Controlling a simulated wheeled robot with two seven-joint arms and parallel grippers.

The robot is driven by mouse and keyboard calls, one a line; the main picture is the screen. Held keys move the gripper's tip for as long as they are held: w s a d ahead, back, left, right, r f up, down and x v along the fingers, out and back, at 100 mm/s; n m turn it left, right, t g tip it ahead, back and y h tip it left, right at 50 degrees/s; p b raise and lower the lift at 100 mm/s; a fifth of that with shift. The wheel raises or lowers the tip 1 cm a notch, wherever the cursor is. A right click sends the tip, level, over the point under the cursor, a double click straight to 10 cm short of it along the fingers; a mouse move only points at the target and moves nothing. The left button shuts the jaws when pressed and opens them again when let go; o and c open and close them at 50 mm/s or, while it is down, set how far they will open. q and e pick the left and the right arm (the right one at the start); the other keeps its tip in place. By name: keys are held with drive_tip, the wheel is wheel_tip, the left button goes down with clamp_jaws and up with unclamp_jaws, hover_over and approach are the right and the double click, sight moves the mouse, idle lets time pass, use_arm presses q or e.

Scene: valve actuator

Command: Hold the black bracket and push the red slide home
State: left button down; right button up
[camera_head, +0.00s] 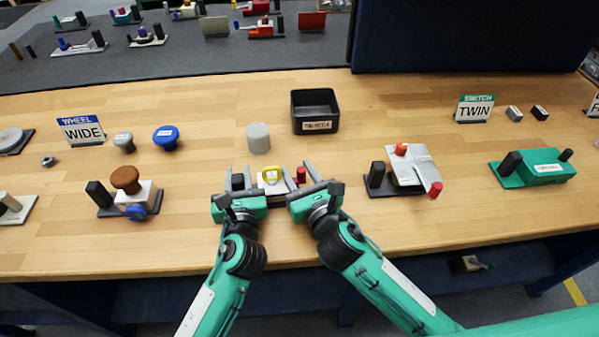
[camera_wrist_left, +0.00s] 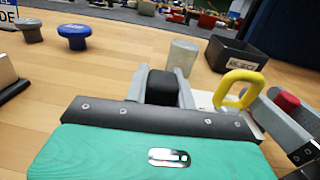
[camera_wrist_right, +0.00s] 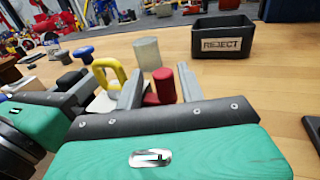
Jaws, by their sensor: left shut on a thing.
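The black bracket (camera_wrist_left: 163,87) stands upright between the fingers of my left gripper (camera_head: 238,176), which is shut on it. It also shows in the head view (camera_head: 238,182). The red slide (camera_wrist_right: 163,84) is a red upright cylinder at the right end of the same small device; the head view also shows it (camera_head: 301,174). My right gripper (camera_head: 302,172) is open, with its fingers on either side of the red slide; I cannot tell whether they touch it. A yellow loop (camera_head: 270,174) stands on the white body between them. The device's base is mostly hidden by my grippers.
A grey cylinder (camera_head: 258,138) and a black REJECT bin (camera_head: 315,112) stand behind the device. A device with a silver plate (camera_head: 412,165) is to the right, and one with a brown knob (camera_head: 126,179) to the left. Bare wood lies between.

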use_arm(q)
drive_tip(key=shift+f, duration=0.35)
use_arm(e)
drive_tip(key=shift+s, duration=0.1)
drive_tip(key=v, duration=1.2)
use_arm(q)
drive_tip(key=c, duration=1.4)
unclamp_jaws()
drive_tip(key=shift+c, duration=0.2)
drive_tip(key=o, duration=0.4)
drive_tip(key=shift+c, duration=0.2)
drive_tip(key=shift+r, duration=0.15)
